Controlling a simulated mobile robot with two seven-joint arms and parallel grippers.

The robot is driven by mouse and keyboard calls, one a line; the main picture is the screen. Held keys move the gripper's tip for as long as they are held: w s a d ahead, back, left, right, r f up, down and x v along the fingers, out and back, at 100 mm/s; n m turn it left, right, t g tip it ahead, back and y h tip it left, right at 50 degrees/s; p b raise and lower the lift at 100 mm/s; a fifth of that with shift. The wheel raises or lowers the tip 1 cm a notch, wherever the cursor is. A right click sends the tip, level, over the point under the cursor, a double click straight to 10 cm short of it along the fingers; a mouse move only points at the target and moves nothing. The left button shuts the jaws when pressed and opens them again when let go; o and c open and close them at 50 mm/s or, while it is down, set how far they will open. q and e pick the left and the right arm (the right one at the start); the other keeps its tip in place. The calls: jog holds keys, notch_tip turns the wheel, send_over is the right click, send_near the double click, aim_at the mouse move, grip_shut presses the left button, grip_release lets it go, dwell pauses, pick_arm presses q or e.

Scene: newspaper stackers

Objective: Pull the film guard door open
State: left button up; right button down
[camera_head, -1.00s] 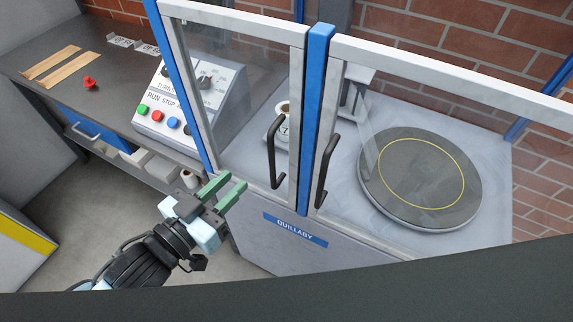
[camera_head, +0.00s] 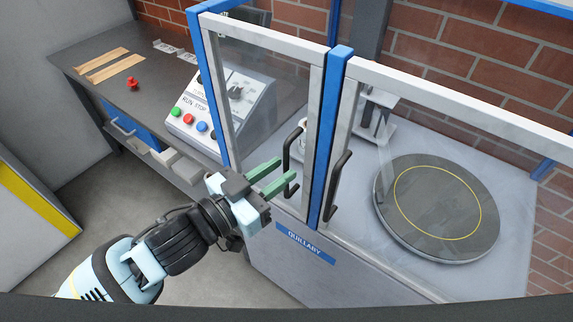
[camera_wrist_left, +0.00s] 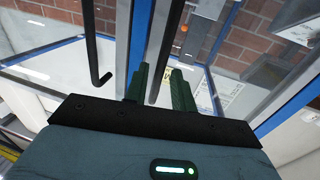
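The film guard has two framed clear doors, a left door (camera_head: 262,38) and a right door (camera_head: 450,88), meeting at a blue upright (camera_head: 327,130). Both look closed. A black handle (camera_head: 289,145) is on the left door and another (camera_head: 340,185) on the right door. My left gripper (camera_head: 284,171) has its green fingers apart, with the tips by the lower part of the left handle. I cannot tell whether they touch it. In the left wrist view the fingers (camera_wrist_left: 160,88) are also apart, and a black bar (camera_wrist_left: 95,45) stands left of them.
Behind the right door is a round dark turntable (camera_head: 438,208) with a yellow ring. A control panel (camera_head: 215,110) with coloured buttons stands left of the guard. A dark bench (camera_head: 100,48) holds wooden strips and a red object. The floor in front is clear.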

pick_arm(q)
jog(key=shift+x, duration=1.35)
jog(key=shift+c, duration=0.3)
grip_shut()
